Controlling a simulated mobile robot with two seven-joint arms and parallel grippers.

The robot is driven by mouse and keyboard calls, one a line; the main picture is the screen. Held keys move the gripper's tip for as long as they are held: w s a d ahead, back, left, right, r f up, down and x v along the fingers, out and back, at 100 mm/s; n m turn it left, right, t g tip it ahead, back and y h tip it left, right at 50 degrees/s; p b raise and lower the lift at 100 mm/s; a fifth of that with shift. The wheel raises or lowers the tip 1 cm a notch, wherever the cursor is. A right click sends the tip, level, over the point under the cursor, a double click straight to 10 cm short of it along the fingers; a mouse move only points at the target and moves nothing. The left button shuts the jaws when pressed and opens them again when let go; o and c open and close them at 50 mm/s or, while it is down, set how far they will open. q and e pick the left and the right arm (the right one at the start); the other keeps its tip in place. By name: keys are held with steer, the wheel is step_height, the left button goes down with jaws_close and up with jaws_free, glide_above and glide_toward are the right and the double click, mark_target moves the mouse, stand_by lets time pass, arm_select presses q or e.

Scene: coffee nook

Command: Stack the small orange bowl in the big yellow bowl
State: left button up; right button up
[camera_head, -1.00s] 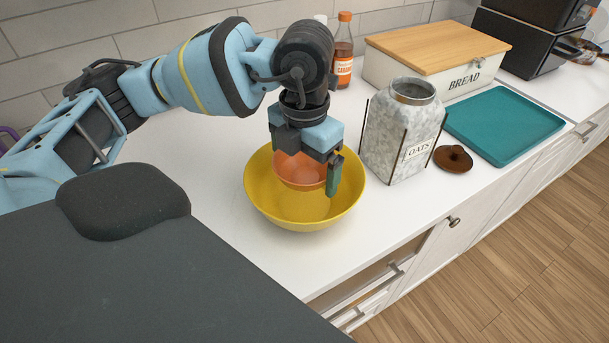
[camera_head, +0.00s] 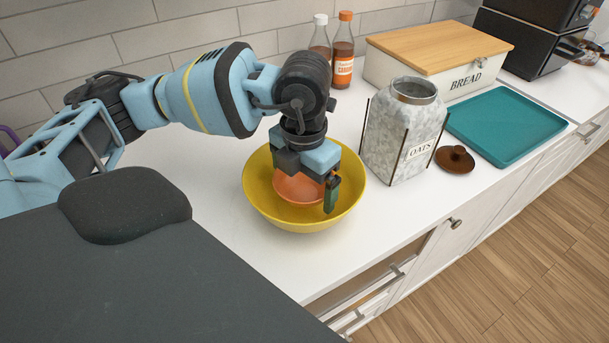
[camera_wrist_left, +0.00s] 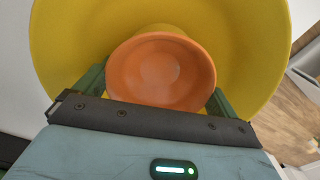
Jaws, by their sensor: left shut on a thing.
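The big yellow bowl (camera_head: 308,222) stands on the white counter in front of my body. The small orange bowl (camera_head: 298,188) is inside the yellow bowl's rim, upright. My left gripper (camera_head: 328,190) points down into the yellow bowl and is shut on the orange bowl. In the left wrist view the orange bowl (camera_wrist_left: 162,72) sits between the green fingers (camera_wrist_left: 158,98), with the yellow bowl (camera_wrist_left: 262,50) all around behind it. I cannot tell whether the orange bowl's base touches the yellow bowl. My right gripper is not in view.
A grey oats jar (camera_head: 398,135) stands just right of the yellow bowl, with a brown lid (camera_head: 455,159) beside it. A bread box (camera_head: 425,75), a teal tray (camera_head: 506,125) and two bottles (camera_head: 343,52) stand farther back. The counter (camera_head: 218,200) left of the bowl is clear.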

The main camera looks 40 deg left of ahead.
mark_target(304, 193)
arm_select(q)
steer(key=o, duration=0.7)
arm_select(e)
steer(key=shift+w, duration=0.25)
arm_select(q)
steer(key=shift+r, duration=0.1)
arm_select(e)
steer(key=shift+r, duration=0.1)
arm_select(q)
steer(key=shift+r, duration=0.25)
step_height(304, 193, up, 13)
steer(key=p, duration=0.1)
steer(key=shift+f, duration=0.2)
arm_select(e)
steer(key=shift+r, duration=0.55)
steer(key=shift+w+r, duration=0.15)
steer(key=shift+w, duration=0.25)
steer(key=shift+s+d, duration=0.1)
